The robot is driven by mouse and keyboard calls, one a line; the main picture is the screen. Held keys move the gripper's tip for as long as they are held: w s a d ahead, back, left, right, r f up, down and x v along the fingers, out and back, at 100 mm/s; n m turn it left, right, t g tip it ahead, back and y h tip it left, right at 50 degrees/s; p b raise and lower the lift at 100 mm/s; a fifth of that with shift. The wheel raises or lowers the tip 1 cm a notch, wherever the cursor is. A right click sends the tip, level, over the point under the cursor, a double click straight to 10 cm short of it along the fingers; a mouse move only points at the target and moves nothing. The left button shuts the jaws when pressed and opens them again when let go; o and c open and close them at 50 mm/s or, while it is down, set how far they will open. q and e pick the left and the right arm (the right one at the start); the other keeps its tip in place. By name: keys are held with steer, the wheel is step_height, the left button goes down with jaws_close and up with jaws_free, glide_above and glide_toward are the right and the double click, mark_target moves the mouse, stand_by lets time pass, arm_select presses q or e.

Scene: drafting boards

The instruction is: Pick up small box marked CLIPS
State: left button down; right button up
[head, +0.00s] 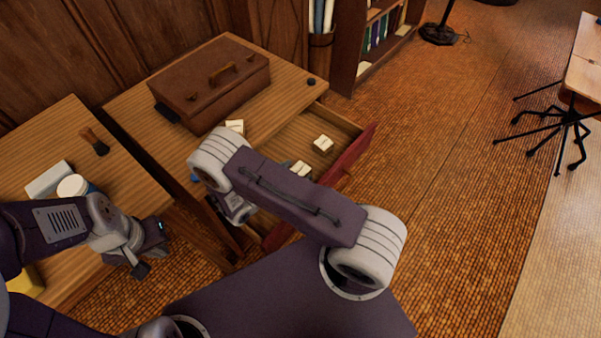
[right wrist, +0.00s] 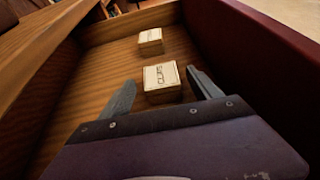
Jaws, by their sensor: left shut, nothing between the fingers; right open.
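A small cream box marked CLIPS (right wrist: 161,80) sits in the open drawer (head: 345,128). In the right wrist view it is between the two spread fingers of my right gripper (right wrist: 160,76), near their tips, with a gap on each side. My right gripper is open and empty. My left gripper (head: 143,268) is shut and empty, off the left desk's edge.
A second small box (right wrist: 150,37) lies further along the drawer, also seen in the head view (head: 323,144). The drawer's red front (head: 359,150) and side walls stand close around my right gripper. A brown case (head: 210,83) rests on the desk above.

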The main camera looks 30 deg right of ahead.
mark_target(305, 167)
steer(key=b+x, duration=0.1)
steer(key=x, duration=0.4)
steer(key=shift+d+r, duration=0.1)
steer(key=shift+d, duration=0.05)
steer(key=c, duration=1.5)
